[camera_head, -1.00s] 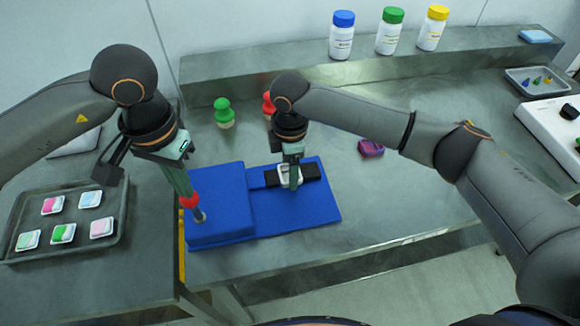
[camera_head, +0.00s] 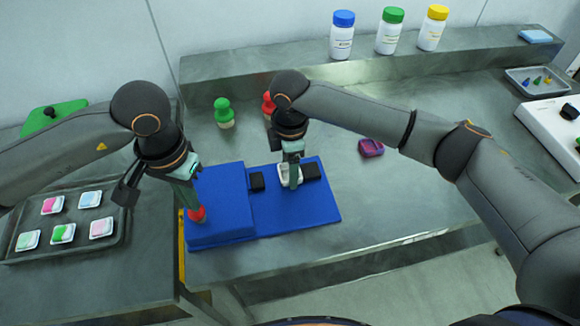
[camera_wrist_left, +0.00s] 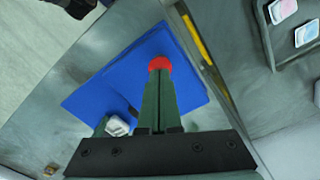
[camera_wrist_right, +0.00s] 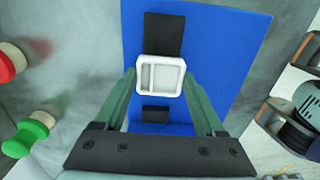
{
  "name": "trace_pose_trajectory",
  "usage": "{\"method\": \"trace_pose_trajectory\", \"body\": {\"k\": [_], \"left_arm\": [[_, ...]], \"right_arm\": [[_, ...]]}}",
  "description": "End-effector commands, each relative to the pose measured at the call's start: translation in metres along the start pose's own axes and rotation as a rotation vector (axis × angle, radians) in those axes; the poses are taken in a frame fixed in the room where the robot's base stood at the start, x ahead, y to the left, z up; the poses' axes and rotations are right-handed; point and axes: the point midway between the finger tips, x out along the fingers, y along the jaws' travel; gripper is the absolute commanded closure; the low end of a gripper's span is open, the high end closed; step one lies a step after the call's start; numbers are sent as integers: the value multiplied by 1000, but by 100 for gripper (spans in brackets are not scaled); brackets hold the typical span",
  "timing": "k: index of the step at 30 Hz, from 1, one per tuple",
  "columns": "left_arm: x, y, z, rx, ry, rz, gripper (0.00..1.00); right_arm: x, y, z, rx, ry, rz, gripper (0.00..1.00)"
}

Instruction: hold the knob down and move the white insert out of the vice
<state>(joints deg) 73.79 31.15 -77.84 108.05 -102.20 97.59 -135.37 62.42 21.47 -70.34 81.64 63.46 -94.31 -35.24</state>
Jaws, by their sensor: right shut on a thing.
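The red knob (camera_head: 197,214) sits low against the top of the blue vice block (camera_head: 228,230). My left gripper (camera_head: 192,203) has its fingers together, and their tips are on the knob; in the left wrist view the knob (camera_wrist_left: 159,63) shows just beyond the tips. The white insert (camera_head: 284,182) is between the two black vice jaws, left (camera_head: 257,181) and right (camera_head: 311,171). My right gripper (camera_head: 291,180) is shut on the insert. In the right wrist view the insert (camera_wrist_right: 160,76) is close to one jaw (camera_wrist_right: 164,33) and apart from the other (camera_wrist_right: 155,115).
A tray (camera_head: 120,238) with several small coloured inserts lies at the left. A green stopper (camera_head: 223,108) and a red one (camera_head: 268,104) stand behind the vice. A purple piece (camera_head: 371,147) lies to the right, with clear table around it. Several bottles stand on the back shelf.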

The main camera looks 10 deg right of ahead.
Motion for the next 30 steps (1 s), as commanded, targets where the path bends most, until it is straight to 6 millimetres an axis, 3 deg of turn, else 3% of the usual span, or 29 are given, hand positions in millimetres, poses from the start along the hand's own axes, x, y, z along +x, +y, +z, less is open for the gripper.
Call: {"method": "trace_pose_trajectory", "body": {"k": [18, 30], "left_arm": [[2, 1, 1, 0, -6, 1, 100], [2, 1, 2, 0, -7, 1, 100]], "right_arm": [[-49, 0, 0, 1, 0, 1, 91], [-54, 0, 0, 0, 0, 1, 91]]}}
